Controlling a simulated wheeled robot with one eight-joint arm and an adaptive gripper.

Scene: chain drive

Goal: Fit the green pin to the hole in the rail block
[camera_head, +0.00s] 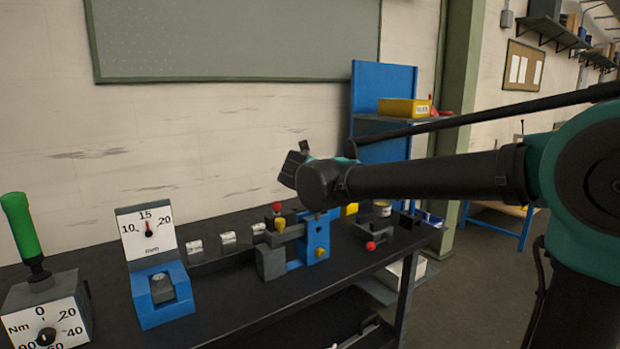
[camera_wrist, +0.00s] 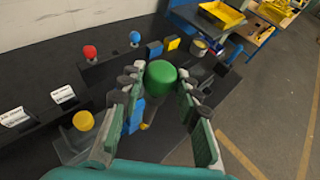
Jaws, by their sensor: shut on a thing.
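The green pin (camera_wrist: 160,73) shows its round green head between the fingertips of my gripper (camera_wrist: 161,84) in the wrist view. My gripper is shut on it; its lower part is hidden. A blue block (camera_wrist: 136,114) lies below and beyond the left finger. In the head view, a blue and grey block assembly (camera_head: 316,236) stands on the bench under the end of my arm, which hides my fingers and the green pin. I cannot tell which block is the rail block. I see no hole, nor whether the pin touches anything.
A red knob (camera_wrist: 90,52), a blue knob (camera_wrist: 134,37) and a yellow knob (camera_wrist: 83,120) stand near my gripper. In the head view, a dial gauge (camera_head: 148,230) and a green-handled torque unit (camera_head: 45,310) stand at left. A yellow bin (camera_head: 404,108) sits behind.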

